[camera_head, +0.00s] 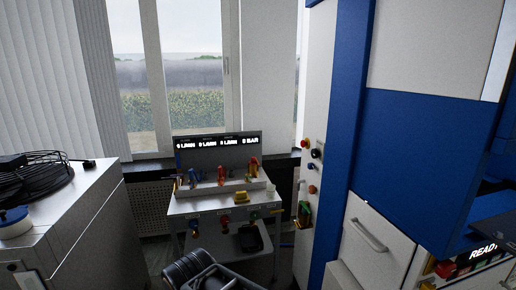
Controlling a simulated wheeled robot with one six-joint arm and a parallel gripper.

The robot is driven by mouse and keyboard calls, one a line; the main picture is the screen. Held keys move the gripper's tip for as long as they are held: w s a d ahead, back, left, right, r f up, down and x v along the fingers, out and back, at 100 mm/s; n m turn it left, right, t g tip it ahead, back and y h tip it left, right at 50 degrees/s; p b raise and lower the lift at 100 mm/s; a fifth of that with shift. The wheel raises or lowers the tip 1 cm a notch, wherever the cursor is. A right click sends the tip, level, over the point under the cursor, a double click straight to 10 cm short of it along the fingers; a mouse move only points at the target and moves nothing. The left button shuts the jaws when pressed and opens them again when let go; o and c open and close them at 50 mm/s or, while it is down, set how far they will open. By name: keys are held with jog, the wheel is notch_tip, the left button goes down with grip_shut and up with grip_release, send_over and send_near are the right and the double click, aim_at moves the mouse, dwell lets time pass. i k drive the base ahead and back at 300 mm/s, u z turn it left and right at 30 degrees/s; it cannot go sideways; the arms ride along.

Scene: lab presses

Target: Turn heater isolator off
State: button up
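A narrow white panel edge with a column of small controls stands right of centre. It carries a red knob (305,143), a black knob (316,153), a small reddish-brown knob (312,190) and a yellow-green and red fitting (303,214). No label is readable, so I cannot tell which one is the heater isolator or how it is set. A dark ribbed part with a frame shows at the bottom centre, apart from the panel in the picture. It may be the end of my arm, but no fingertips can be made out.
A white bench (216,205) with coloured valves and a display (218,141) stands below the window. A blue and white machine (400,150) fills the right. A drawer handle (368,235) sticks out there.

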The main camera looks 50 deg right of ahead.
aim_at(315, 154)
jog(key=z, duration=0.05)
jog(key=i, duration=1.35)
jog(key=z, duration=0.3)
